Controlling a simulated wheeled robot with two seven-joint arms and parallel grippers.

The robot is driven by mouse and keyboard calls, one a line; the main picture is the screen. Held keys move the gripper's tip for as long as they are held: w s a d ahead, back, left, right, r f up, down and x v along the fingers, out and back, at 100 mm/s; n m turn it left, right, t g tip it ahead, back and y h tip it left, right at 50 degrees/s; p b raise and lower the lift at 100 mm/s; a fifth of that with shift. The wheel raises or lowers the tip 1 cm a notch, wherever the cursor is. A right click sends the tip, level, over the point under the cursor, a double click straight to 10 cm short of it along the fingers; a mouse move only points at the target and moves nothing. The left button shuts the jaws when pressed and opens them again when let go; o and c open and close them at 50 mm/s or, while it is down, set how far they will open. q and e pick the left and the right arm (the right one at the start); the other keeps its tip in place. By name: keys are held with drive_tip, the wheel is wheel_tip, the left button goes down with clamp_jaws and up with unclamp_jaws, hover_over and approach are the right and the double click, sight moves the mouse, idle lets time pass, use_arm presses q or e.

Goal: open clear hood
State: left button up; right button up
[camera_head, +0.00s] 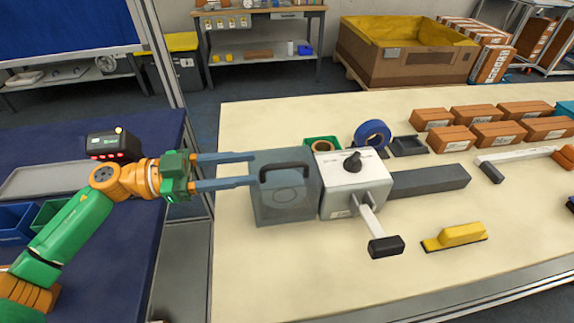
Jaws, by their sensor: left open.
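The clear hood (285,207) is a bluish see-through cover on the left side of a white machine (345,196) on the cream table. It has a dark curved handle on its top part, and a round shape shows through it. The hood looks closed. My left gripper (253,171) comes in from the left with two long blue-grey fingers, spread apart and level. The fingertips reach the hood's left side near the handle; I cannot tell whether they touch it. Nothing is between them that I can make out. My right gripper is not in view.
The machine has a black knob, a lever with a black grip (385,246) at the front, and a dark bar (430,180) to the right. A yellow tool (455,236), blue tape roll (372,135) and several brown boxes (498,133) stand on the table. The front left is clear.

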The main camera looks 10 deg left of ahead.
sight(276, 165)
use_arm(q)
drive_tip(key=p+x, duration=0.3)
drive_tip(key=x, duration=0.3)
drive_tip(key=shift+s+d, duration=0.1)
drive_tip(key=shift+d, duration=0.1)
drive_tip(key=shift+d+f, duration=0.1)
drive_tip(key=shift+d, duration=0.3)
drive_tip(key=shift+a, duration=0.1)
clamp_jaws()
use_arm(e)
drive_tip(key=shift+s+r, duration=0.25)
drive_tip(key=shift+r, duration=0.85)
